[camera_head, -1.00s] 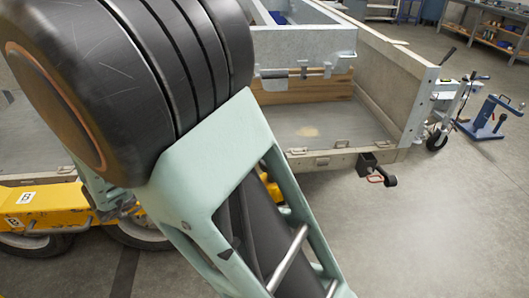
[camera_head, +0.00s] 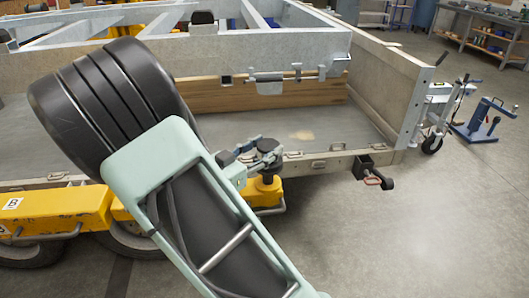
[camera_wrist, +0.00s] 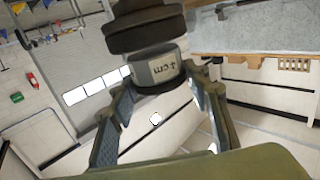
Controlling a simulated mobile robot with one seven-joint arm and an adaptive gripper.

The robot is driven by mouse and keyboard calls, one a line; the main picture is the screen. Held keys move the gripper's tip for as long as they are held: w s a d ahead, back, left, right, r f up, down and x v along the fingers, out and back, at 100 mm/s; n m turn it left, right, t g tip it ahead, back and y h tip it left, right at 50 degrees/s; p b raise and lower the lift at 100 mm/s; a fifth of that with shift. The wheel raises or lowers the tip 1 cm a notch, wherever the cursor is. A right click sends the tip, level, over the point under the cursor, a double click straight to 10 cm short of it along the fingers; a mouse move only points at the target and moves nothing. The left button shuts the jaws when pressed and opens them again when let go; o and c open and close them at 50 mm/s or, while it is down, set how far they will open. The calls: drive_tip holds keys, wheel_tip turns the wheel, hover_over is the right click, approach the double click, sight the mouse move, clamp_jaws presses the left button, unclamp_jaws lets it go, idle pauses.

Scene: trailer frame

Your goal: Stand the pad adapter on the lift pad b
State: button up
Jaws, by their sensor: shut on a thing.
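The pad adapter (camera_wrist: 160,58) is a dark disc on a grey collar marked "4 cm", seen close in the wrist view. My gripper (camera_wrist: 158,85) is shut on its collar, one finger on each side. In the head view my gripper (camera_head: 256,158) holds the dark adapter (camera_head: 267,145) upright at the trailer's near edge. Directly below is a yellow post (camera_head: 264,190) of the lift, apparently lift pad b. A "B" label (camera_head: 12,203) is on the yellow lift arm. The pad's top is hidden, so I cannot tell whether the adapter touches it.
The trailer's frame rail (camera_head: 320,163) runs just behind my gripper. A hitch-like black fitting (camera_head: 372,170) sticks out to the right. The yellow lift arm (camera_head: 60,212) and wheels lie at left. The floor (camera_head: 420,230) at right is clear.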

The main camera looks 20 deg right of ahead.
drive_tip(key=shift+f, duration=0.4)
drive_tip(key=shift+r, duration=0.1)
drive_tip(key=o, duration=1.5)
drive_tip(key=shift+c, duration=0.2)
drive_tip(key=shift+a, duration=0.1)
drive_tip(key=v, duration=1.2)
drive_tip(key=shift+p, duration=0.45)
